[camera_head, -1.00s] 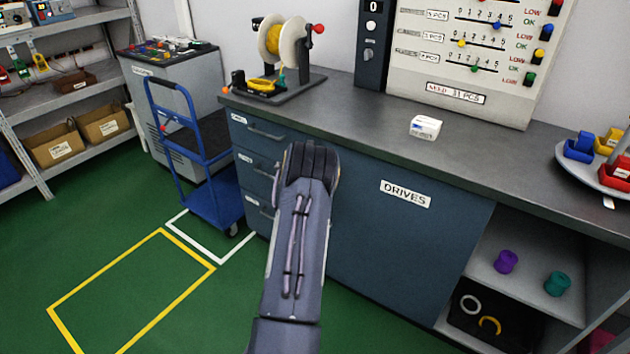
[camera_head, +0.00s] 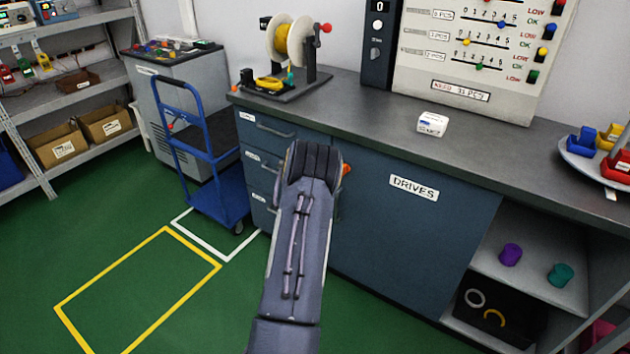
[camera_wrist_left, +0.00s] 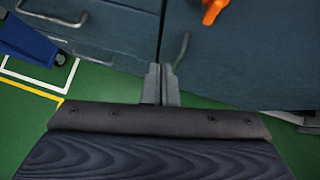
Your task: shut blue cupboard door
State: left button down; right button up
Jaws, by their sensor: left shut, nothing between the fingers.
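The blue cupboard door (camera_head: 400,235), labelled DRIVES, is under the bench. It looks about flush with the drawer fronts; I cannot tell if a small gap remains. In the left wrist view the door (camera_wrist_left: 250,65) fills the right side, with a grey handle (camera_wrist_left: 181,50) near its left edge. An orange piece (camera_wrist_left: 213,10) is on its upper part; it also shows in the head view (camera_head: 347,168). My left gripper (camera_wrist_left: 161,83) is shut and empty, its tips low by the seam between drawers and door. Contact is unclear. My right gripper is out of view.
Blue drawers (camera_head: 262,160) are left of the door, and an open shelf (camera_head: 530,280) is to its right. A blue trolley (camera_head: 215,195) stands left of the drawers. A small white box (camera_head: 432,123) lies on the bench (camera_head: 370,115). The marked green floor (camera_head: 140,290) is clear.

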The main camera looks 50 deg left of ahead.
pick_arm(q)
jog(key=a+v, duration=0.1)
jog(key=v, duration=0.8)
jog(key=shift+s+r, duration=0.35)
jog(key=shift+s, duration=0.05)
